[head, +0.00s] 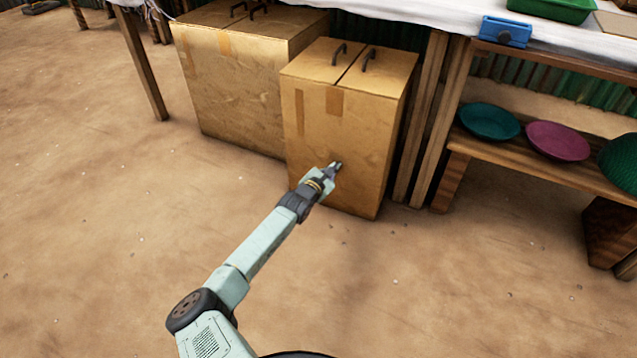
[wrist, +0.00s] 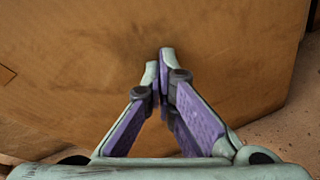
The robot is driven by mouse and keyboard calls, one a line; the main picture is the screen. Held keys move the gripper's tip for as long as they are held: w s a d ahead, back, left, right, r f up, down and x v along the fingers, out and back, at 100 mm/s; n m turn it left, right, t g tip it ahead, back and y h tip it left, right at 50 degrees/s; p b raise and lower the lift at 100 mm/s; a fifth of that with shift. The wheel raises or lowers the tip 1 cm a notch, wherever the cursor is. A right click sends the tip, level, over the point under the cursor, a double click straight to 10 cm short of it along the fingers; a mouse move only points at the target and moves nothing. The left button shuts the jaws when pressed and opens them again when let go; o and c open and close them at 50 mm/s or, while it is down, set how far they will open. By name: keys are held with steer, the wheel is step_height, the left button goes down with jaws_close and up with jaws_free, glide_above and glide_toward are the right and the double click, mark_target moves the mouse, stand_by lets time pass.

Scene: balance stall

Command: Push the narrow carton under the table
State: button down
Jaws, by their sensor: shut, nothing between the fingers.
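The narrow carton (head: 343,121) is a tall brown cardboard box with two dark handles on top, standing upright on the floor in front of the table (head: 386,10). Its front face fills most of the wrist view (wrist: 80,60). My gripper (head: 336,166) is shut and empty at the lower middle of that face, its fingertips (wrist: 162,58) at or very near the cardboard. I cannot tell whether they touch it. The carton's rear side and the space behind it are hidden.
A wider carton (head: 230,85) stands left of the narrow one, partly beneath the table edge. Wooden table legs (head: 425,120) stand close on the right. A shelf (head: 540,165) with coloured bowls is further right. The dirt floor (head: 90,200) in front is clear.

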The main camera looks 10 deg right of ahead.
mark_target(338, 161)
steer(key=shift+r+b+x, duration=0.25)
steer(key=shift+b+x, duration=0.25)
steer(key=shift+x, duration=0.5)
steer(key=shift+r+b+x, duration=0.2)
steer(key=shift+b+x, duration=0.3)
steer(key=shift+x, duration=0.5)
steer(key=shift+d, duration=0.1)
steer(key=shift+f+p+v, duration=0.25)
steer(key=shift+p+v, duration=0.65)
steer(key=shift+v, duration=0.05)
steer(key=shift+f+p+v, duration=0.2)
steer(key=shift+p+v, duration=0.7)
steer(key=shift+v, duration=0.1)
steer(key=shift+f+p+v, duration=0.25)
steer(key=shift+p+v, duration=0.65)
steer(key=shift+v, duration=0.05)
steer(key=shift+s, duration=0.1)
